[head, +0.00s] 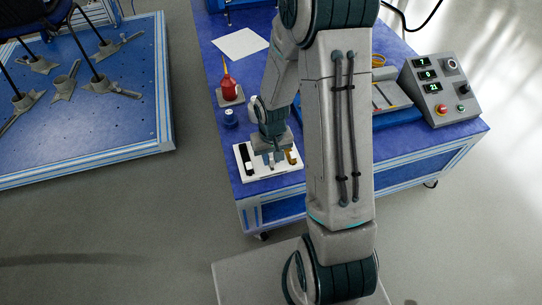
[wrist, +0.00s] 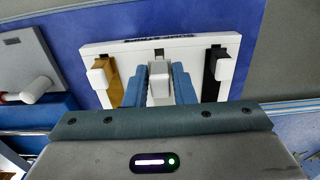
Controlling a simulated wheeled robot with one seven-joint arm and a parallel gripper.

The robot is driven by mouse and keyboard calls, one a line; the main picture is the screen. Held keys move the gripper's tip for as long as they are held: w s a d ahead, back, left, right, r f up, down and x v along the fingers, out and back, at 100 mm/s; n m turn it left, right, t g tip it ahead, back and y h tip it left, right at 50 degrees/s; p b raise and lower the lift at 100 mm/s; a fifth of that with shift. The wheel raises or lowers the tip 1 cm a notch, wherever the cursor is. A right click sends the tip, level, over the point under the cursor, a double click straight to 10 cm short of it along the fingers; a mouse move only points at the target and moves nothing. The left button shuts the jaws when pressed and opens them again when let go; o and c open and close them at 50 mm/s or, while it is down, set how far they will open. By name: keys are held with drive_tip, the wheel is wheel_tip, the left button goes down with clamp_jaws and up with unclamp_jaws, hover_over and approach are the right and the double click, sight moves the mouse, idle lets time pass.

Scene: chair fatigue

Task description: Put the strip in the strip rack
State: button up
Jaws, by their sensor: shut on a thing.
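The strip rack (wrist: 122,48) is a white board with dark lettering along its far edge, lying on the blue table. It shows in the head view (head: 262,174) near the table's front left corner. My gripper (wrist: 159,82) is over the middle of the rack, its blue fingers shut on the pale grip of a strip (wrist: 160,88). In the head view my gripper (head: 270,157) points down at the rack. The lower part of the held strip is hidden, so I cannot tell whether it touches the rack.
A yellow-brown strip (wrist: 115,90) and a black strip (wrist: 211,80), each with a white grip, sit on either side in the rack. A red bottle (head: 229,89) and a blue-capped item (head: 230,117) stand behind it. A control box (head: 440,90) stands at right.

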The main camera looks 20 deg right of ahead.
drive_tip(key=shift+f+b, duration=0.85)
drive_tip(key=shift+f, duration=0.2)
drive_tip(key=o, duration=1)
wheel_tip(320, 180, up, 14)
drive_tip(key=p, duration=0.4)
drive_tip(key=shift+p, duration=0.3)
drive_tip(key=shift+f, duration=0.1)
drive_tip(key=s+r+t+p, duration=0.1)
drive_tip(key=s+r+p, duration=0.3)
drive_tip(key=r+p, duration=0.3)
drive_tip(key=s+r+t+p, duration=0.1)
drive_tip(key=s+r+p, duration=0.4)
drive_tip(key=r, duration=1.2)
drive_tip(key=s+r+p, duration=0.4)
drive_tip(key=r+p, duration=0.5)
drive_tip(key=r, duration=0.4)
drive_tip(key=shift+s+t, duration=0.3)
drive_tip(key=shift+t, duration=0.1)
